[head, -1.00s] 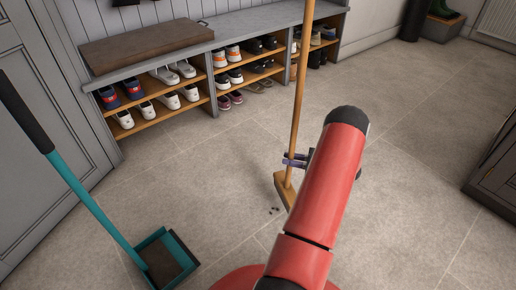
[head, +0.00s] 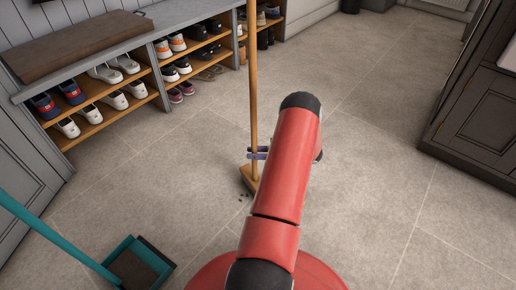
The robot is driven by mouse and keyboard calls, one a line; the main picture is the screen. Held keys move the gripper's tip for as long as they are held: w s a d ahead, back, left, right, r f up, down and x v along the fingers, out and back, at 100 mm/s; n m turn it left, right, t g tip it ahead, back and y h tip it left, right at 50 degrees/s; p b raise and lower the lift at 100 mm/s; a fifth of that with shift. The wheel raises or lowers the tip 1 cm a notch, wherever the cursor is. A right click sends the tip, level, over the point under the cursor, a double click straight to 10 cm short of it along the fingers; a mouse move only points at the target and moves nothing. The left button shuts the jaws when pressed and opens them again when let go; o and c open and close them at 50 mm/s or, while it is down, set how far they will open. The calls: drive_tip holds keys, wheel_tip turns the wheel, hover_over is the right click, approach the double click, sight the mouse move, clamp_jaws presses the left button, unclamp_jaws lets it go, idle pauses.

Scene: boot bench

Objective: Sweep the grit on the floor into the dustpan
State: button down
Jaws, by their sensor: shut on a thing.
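A broom with a wooden handle (head: 254,85) stands nearly upright on the floor in the head view, its wooden head (head: 249,179) low by the tiles. My gripper (head: 258,153) is shut on the handle a little above the head; my red arm hides part of the gripper and some of the broom head. Small dark grit (head: 243,197) lies on the floor just in front of the broom head. The teal dustpan (head: 120,262) rests on the floor at the lower left, its long teal handle (head: 55,233) leaning up to the left edge.
A shoe bench (head: 190,16) with several pairs of shoes (head: 103,72) runs along the back left. A dark cabinet (head: 485,115) stands at the right. The tiled floor between the grit and the dustpan is clear.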

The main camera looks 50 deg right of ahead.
drive_tip(key=w+a+n+g+y+p, duration=0.15)
drive_tip(key=w+a, duration=0.25)
drive_tip(key=a, duration=1.1)
drive_tip(key=w+a+r+n+g+y, duration=0.1)
drive_tip(key=w+a+n+g+y, duration=0.15)
drive_tip(key=a, duration=1.25)
drive_tip(key=w+a+n+g+y, duration=0.15)
drive_tip(key=w+a, duration=0.35)
drive_tip(key=a, duration=1)
drive_tip(key=shift+m+h, duration=0.35)
drive_tip(key=shift+d+r+p, duration=1.15)
drive_tip(key=shift+d+r, duration=0.85)
drive_tip(key=shift+d, duration=0.1)
